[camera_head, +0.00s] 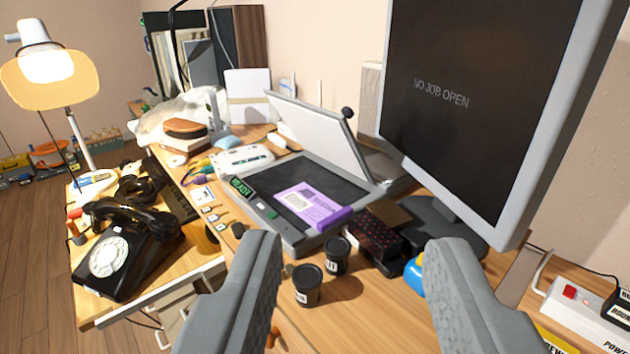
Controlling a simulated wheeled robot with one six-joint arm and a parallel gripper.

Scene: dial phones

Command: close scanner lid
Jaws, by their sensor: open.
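The scanner (272,225) lies on the desk ahead of my gripper, a grey flatbed with a dark bed. Its lid (320,128) stands raised and leans back, pale on its inner face, with a dark round knob (347,113) at its upper right corner. A purple packet (313,205) lies on the front part of the scanner bed. A small green display (241,186) reads "READY" at the scanner's left. My gripper (352,262) is open and empty, its two grey fingers in the foreground, apart from the scanner and lid.
A large monitor (470,100) reading "NO JOB OPEN" stands close on the right. Two black canisters (307,285) and a dark box (372,232) stand before the scanner. A black dial phone (120,250) and a lit lamp (48,75) are at left. A power strip (585,308) lies at right.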

